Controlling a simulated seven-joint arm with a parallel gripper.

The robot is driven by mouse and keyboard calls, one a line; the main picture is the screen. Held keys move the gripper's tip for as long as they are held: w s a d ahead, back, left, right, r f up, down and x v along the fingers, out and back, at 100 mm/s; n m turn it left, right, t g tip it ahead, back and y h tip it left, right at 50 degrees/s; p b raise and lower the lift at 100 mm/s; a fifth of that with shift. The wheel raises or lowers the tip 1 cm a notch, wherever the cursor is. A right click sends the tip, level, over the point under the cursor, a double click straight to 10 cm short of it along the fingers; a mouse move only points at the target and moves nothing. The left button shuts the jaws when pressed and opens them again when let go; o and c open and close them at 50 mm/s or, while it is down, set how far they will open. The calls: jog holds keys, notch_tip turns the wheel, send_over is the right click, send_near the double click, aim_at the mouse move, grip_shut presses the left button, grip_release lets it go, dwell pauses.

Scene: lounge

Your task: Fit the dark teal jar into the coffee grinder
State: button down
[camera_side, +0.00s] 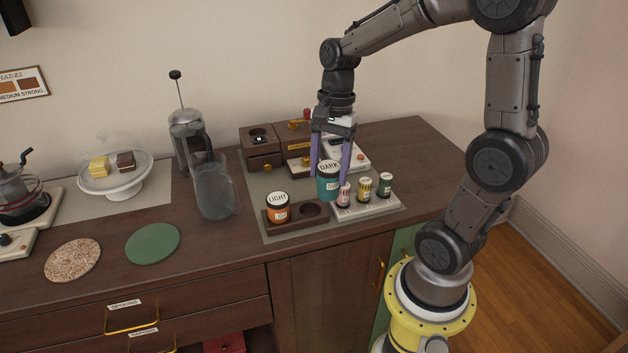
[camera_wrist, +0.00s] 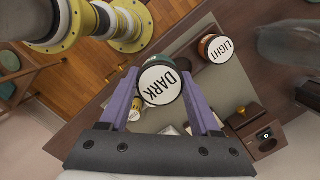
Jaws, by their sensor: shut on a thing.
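My gripper (camera_side: 330,177), with purple fingers, is shut on the dark teal jar (camera_side: 328,188), whose white lid reads DARK. The jar is upright, behind the empty round recess of a dark wooden holder (camera_side: 294,222); its height above the mat is hard to judge. In the wrist view the jar (camera_wrist: 161,84) sits between the two fingertips (camera_wrist: 160,78). The coffee grinder appears to be the dark wooden box (camera_side: 262,156) with a round socket on top and a small knob in front, behind and left of the jar. It also shows in the wrist view (camera_wrist: 265,148).
An orange LIGHT jar (camera_side: 278,208) sits in the holder's left recess. Several small labelled jars (camera_side: 364,189) stand on a pale rack (camera_side: 368,210) just right. A glass pitcher (camera_side: 213,190) and French press (camera_side: 187,135) stand left. A second wooden unit with a red knob (camera_side: 307,115) stands behind.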

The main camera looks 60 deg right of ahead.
jog(key=s+a+r, duration=0.2)
jog(key=s+r, duration=0.1)
jog(key=s, duration=0.4)
jog(key=w+d+r+m+t, duration=0.1)
jog(key=w+d+r+m, duration=0.35)
jog(key=w, duration=0.55)
jog(key=w+d+r+m, duration=0.3)
jog(key=w+d, duration=0.3)
jog(key=w, duration=0.4)
jog(key=w+d+f+m+h, duration=0.1)
jog(key=w+d+f+m, duration=0.3)
jog(key=w, duration=0.5)
jog(key=w+d+f+m+h, duration=0.1)
jog(key=w+d+m, duration=0.55)
jog(key=w, duration=0.25)
jog(key=shift+t, duration=0.4)
jog(key=shift+s+a+f, duration=0.1)
jog(key=shift+a+f, duration=0.05)
jog(key=shift+f, duration=1.45)
jog(key=shift+a+f, duration=0.15)
jog(key=shift+f, duration=1.4)
jog(key=shift+f, duration=1.35)
grip_release()
